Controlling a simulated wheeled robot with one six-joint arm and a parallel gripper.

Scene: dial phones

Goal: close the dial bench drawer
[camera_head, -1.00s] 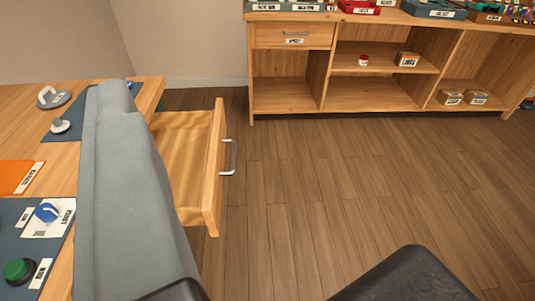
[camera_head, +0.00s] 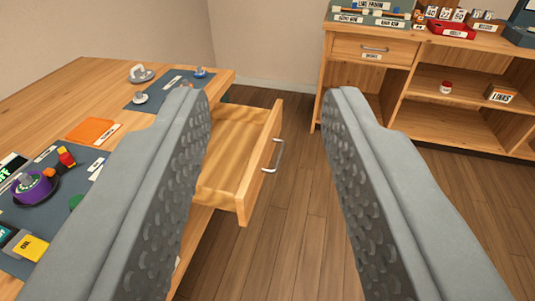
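The dial bench drawer (camera_head: 238,150) sticks out from the right side of the wooden bench (camera_head: 75,95). It is open, and its inside looks empty. Its front panel (camera_head: 262,165) faces right and carries a metal handle (camera_head: 275,156). My gripper (camera_head: 266,98) is wide open with nothing between its two grey fingers. The drawer shows between the fingers, beyond them; the left finger hides part of the bench edge and the drawer's near left side. No contact with the drawer can be made out.
On the bench are an orange mat (camera_head: 92,130), a purple dial pot (camera_head: 35,187), a yellow label block (camera_head: 30,247) and a dark mat (camera_head: 170,90) with small parts. A wooden shelf unit (camera_head: 375,80) stands at the back right. Floor (camera_head: 290,235) right of the drawer is clear.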

